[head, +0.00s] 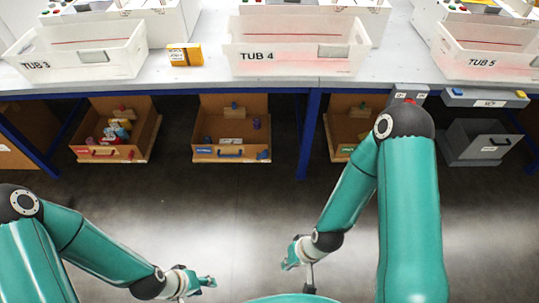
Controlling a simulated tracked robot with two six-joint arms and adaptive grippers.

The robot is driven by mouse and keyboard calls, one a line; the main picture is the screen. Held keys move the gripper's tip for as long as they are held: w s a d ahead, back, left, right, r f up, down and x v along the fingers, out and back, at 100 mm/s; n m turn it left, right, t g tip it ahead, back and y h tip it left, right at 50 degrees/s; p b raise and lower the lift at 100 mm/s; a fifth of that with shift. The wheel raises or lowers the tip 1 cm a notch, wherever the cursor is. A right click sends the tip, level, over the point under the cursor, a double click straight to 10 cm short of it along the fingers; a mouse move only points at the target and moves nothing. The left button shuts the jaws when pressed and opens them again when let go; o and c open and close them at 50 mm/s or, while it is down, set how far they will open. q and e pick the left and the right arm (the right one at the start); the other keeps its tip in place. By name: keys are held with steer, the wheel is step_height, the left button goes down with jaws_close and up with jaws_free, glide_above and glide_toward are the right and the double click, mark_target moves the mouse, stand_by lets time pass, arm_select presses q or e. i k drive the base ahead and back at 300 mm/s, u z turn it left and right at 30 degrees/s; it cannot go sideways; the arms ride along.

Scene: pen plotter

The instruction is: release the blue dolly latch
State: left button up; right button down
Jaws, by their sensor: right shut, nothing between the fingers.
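Under the table, the middle wooden box (199,138) has a dark blue handle (230,153) and a small blue label on its front. A small blue piece (262,155) shows at the front right of this box, and another (234,105) at its back wall. I cannot tell which of these is the dolly latch. My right gripper (287,266) is shut and empty over the floor, nearer me than the box and to its right. My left gripper (211,282) is low over the floor, apart from the box; its finger opening is unclear.
A box with a red handle (103,153) stands left, and another box (344,125) is partly hidden behind my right arm. A grey bin (478,142) is at right. Blue table legs (310,135) stand between boxes. White tubs (296,62) line the tabletop. The front floor is clear.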

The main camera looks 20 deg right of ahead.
mark_target(264, 154)
steer(key=u, duration=0.25)
steer(key=i, duration=1.7)
steer(key=z, duration=0.3)
